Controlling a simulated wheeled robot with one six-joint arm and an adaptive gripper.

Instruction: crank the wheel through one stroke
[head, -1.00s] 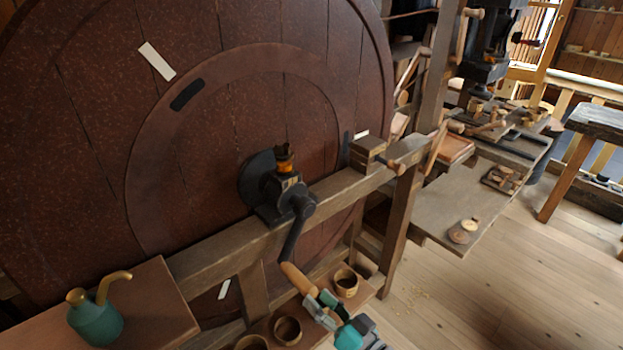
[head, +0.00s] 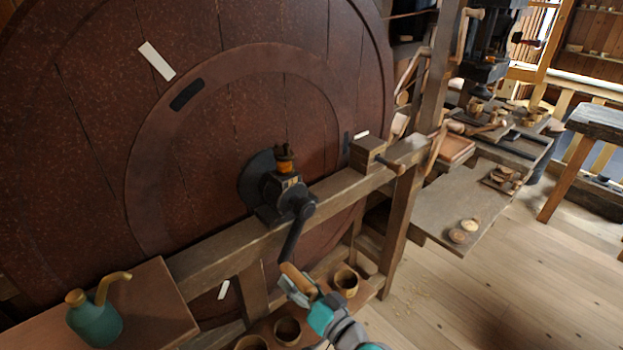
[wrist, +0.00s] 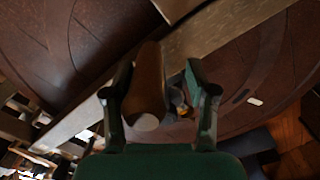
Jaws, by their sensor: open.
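The big dark red-brown wheel (head: 90,150) fills the left of the head view and also spans the wrist view (wrist: 60,50). Its black crank arm (head: 293,238) hangs down from the hub bearing (head: 280,190) and ends in a wooden handle (head: 297,277). My gripper (head: 300,291) is at the handle's lower end. In the wrist view the handle (wrist: 149,85) lies between the two spread fingers of my gripper (wrist: 160,95), nearer the left finger. The gripper is open; whether a finger touches the handle I cannot tell.
A wooden beam (head: 225,250) carries the bearing, with a wooden block (head: 367,154) on it. Wooden cups (head: 346,281) stand on a low shelf below the crank. A green oil can (head: 95,320) stands on a bench at left.

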